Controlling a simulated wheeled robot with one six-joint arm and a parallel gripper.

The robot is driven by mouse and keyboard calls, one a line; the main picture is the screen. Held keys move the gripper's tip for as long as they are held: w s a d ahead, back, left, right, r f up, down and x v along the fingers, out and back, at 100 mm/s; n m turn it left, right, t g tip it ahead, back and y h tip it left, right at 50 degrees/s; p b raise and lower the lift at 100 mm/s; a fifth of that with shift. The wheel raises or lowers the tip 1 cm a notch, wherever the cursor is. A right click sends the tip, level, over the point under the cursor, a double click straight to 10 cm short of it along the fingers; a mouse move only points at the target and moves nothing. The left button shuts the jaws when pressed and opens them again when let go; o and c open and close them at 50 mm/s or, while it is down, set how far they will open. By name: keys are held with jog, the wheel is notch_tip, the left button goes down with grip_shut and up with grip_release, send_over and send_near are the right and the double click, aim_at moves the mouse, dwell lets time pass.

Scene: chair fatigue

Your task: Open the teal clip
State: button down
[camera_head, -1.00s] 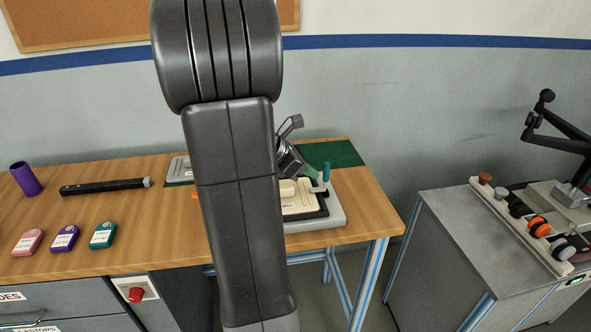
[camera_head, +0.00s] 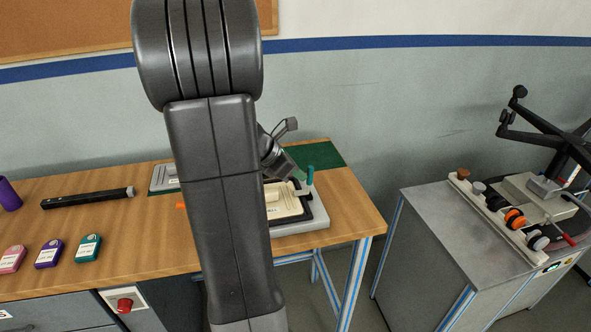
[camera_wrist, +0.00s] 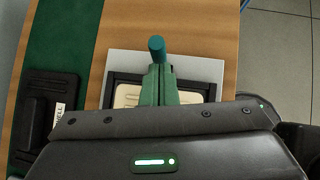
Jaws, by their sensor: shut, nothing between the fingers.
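The teal clip (camera_head: 310,175) stands upright at the back right of a grey base (camera_head: 314,214) that holds a cream-topped plate (camera_head: 287,207). In the wrist view, the clip's round teal end (camera_wrist: 156,47) shows just beyond my fingertips. In the wrist view, my gripper (camera_wrist: 158,70) points at the clip over the cream plate (camera_wrist: 128,95). I cannot tell whether the fingers touch the clip.
A dark green mat (camera_head: 318,156) lies at the table's back right. Pink, purple and teal tags (camera_head: 88,248) and a black bar (camera_head: 88,198) lie at left. A grey cabinet (camera_head: 425,230) with knobs stands at right, across a floor gap.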

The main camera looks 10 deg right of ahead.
jog(key=y+p, duration=0.1)
jog(key=d+r+p, duration=0.1)
jog(key=p, duration=0.1)
jog(key=shift+d+r+y, duration=0.1)
jog(key=shift+d+y, duration=0.15)
jog(key=shift+y, duration=0.15)
jog(key=shift+d+p, duration=0.3)
jog(key=shift+p, duration=0.2)
jog(key=shift+w+d+f+p, duration=0.15)
jog(key=shift+d+f, duration=0.15)
jog(key=shift+d, duration=0.7)
jog(key=shift+s+d+f+p, duration=0.15)
jog(key=shift+d+f, duration=0.1)
jog(key=shift+d, duration=0.7)
jog(key=d+f, duration=0.1)
jog(key=d, duration=0.2)
jog(key=shift+w+f+b, duration=0.1)
jog(key=shift+f+b, duration=0.3)
jog(key=shift+f, duration=0.1)
